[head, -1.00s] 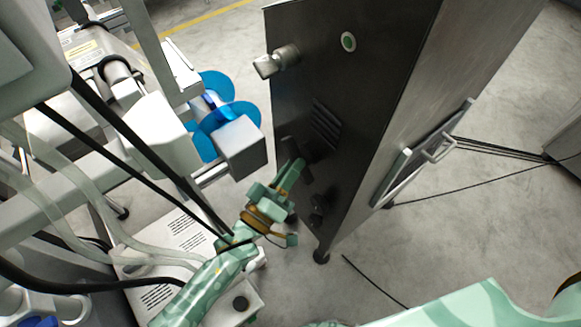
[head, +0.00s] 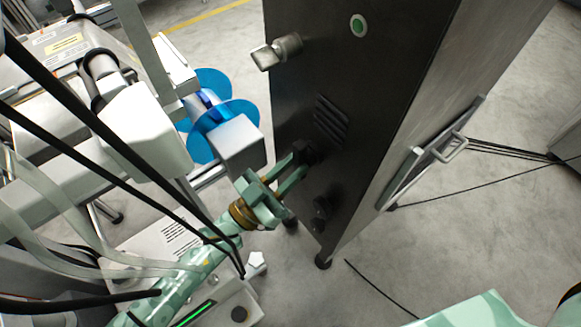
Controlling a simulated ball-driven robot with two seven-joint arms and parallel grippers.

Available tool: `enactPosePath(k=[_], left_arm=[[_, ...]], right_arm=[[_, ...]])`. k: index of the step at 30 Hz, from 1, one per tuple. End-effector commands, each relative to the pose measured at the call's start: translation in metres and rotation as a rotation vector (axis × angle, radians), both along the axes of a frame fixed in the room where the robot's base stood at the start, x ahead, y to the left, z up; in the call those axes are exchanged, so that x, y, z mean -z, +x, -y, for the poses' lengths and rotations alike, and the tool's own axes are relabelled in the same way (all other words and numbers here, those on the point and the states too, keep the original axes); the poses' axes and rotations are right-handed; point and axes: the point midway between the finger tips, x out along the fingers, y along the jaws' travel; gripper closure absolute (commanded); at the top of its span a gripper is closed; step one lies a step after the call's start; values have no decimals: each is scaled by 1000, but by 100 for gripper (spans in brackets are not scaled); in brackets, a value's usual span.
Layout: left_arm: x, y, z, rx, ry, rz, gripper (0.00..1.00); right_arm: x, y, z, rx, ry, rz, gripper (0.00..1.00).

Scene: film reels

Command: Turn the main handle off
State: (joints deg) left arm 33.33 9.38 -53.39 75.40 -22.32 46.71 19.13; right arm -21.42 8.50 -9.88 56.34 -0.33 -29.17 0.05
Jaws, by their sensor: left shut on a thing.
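A dark cabinet panel (head: 350,100) stands in the middle of the head view. A silver handle (head: 276,52) sticks out near its top left. Lower down are a black knob (head: 310,152) and another black knob (head: 321,208). My left gripper (head: 300,164) has its fingers at the upper black knob and is shut on it; the fingers partly hide it. The silver handle is well above the gripper, apart from it. Which of these is the main handle I cannot tell. My right gripper is not in view.
A round green button (head: 358,25) sits high on the panel, with a vent (head: 331,120) lower down. A machine with blue reels (head: 222,115) stands left of the cabinet. A side bracket with a bar (head: 430,155) juts from the right face. Cables (head: 480,180) lie on the floor.

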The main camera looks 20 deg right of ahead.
Motion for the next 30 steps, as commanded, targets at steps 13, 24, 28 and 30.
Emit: enactPosePath(k=[13,24,28,30], left_arm=[[4,0,-1,0,33,53,100],[3,0,-1,-1,30,53,58],[2,0,-1,-1,27,53,58],[2,0,-1,-1,26,53,58]], right_arm=[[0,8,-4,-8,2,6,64],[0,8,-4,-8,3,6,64],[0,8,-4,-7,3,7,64],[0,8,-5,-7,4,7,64]])
